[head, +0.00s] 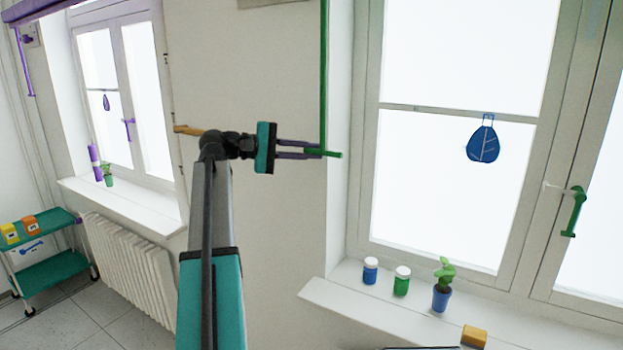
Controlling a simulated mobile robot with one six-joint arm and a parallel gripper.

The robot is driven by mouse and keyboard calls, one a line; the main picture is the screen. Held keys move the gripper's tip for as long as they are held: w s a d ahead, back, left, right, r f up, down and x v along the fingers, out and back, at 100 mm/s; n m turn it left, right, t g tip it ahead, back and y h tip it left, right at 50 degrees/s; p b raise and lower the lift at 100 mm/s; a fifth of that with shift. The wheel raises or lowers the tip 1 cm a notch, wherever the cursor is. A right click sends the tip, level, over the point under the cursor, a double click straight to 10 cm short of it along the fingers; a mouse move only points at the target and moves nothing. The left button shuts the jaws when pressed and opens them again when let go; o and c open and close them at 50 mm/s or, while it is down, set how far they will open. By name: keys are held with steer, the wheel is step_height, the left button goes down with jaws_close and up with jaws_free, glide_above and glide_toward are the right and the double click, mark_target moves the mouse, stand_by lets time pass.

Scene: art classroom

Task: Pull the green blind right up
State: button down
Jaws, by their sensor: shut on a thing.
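A thin green rod (324,75) hangs down from the top edge of the head view, beside the right window. A short green crossbar (333,154) sticks out at its lower end. My gripper (316,150) is shut on the lower end of this green rod; its fingers reach in from the left and hide part of it. The green blind itself is not in view above the right window, whose visible panes are uncovered.
The right sill (360,308) holds a blue jar (370,271), a green jar (401,281), a potted plant (440,298) and a yellow block (473,336). A green window handle (573,212) juts out. A purple blind (60,8) tops the left window. A radiator (130,264) stands below.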

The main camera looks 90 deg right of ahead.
step_height(320, 180, up, 9)
steer(key=shift+w+f, duration=0.1)
stand_by(0.4)
steer(key=c, duration=1.9)
jaws_free()
steer(key=shift+o, duration=0.7)
steer(key=shift+w, duration=0.15)
steer(key=b+v, duration=0.5)
steer(key=v, duration=0.8)
steer(key=shift+w+b, duration=0.3)
steer(key=shift+b, duration=0.05)
